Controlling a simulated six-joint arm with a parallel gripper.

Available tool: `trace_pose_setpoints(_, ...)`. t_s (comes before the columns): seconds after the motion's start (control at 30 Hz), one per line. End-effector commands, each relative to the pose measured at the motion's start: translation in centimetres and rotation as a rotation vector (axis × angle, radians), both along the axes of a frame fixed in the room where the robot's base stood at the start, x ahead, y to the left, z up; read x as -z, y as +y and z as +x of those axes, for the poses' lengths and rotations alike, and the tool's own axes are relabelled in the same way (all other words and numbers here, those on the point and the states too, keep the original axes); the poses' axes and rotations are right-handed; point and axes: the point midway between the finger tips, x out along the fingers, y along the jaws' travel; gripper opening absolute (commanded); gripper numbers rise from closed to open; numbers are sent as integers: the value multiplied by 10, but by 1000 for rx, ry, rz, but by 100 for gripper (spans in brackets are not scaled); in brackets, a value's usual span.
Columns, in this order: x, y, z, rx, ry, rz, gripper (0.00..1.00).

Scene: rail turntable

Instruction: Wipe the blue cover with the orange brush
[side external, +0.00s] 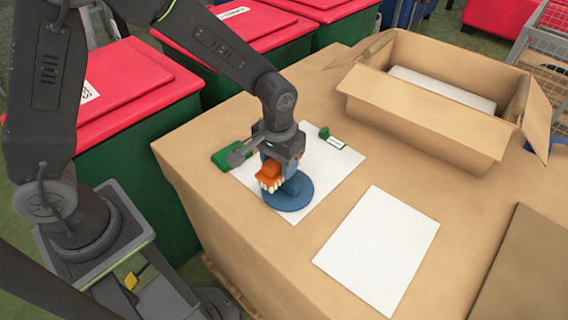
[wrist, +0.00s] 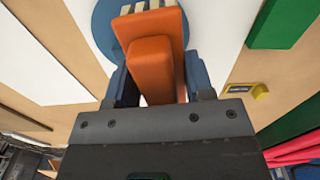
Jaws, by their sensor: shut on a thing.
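The orange brush (side external: 268,178) has pale bristles and is held in my gripper (side external: 284,168), low over the blue cover. The blue cover (side external: 290,197) is a round disc lying on a white sheet; it is partly hidden by the brush and gripper. In the wrist view, the brush (wrist: 155,62) sits between the blue fingers of my gripper (wrist: 152,88), with its bristles at the top over the blue cover (wrist: 104,22). I cannot tell whether the bristles touch the cover.
Another white sheet (side external: 376,250) lies flat to the right. An open cardboard box (side external: 420,112) stands behind. Red-lidded green bins (side external: 130,90) border the table.

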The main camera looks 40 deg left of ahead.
Motion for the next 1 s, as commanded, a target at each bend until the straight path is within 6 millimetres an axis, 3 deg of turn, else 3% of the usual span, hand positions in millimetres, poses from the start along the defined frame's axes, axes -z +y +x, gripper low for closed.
trace_pose_setpoints(0.6, 0, -47, 3, 3, 5, 3, 29)
trace_pose_setpoints(1.0, -2, -50, 4, 1, 3, 2, 29)
